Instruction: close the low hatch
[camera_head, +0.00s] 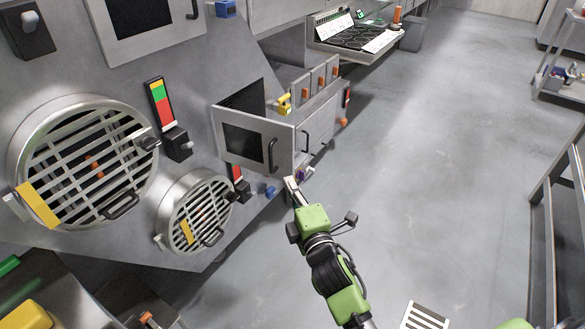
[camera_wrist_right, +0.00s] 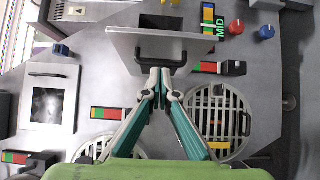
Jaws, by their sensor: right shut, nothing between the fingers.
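The hatch door (camera_head: 238,146) is a grey panel with a dark window and a black bar handle (camera_head: 272,155). It stands swung out from the wall, and the dark opening (camera_head: 245,97) shows behind it. In the right wrist view the door (camera_wrist_right: 122,45) is ahead, with its handle (camera_wrist_right: 160,63) just beyond my fingertips. My right gripper (camera_head: 291,184) is below and right of the door's handle in the head view. It is shut and empty, and its fingertips meet near the handle in the right wrist view (camera_wrist_right: 160,73). Contact with the handle cannot be told. My left gripper is not in view.
Two round barred covers (camera_head: 88,165) (camera_head: 200,212) are on the wall at left. Colored indicators and knobs, including a blue knob (camera_head: 270,191), sit near the hatch. A closed panel with a window (camera_head: 140,15) is higher up. The floor (camera_head: 440,170) at right is clear.

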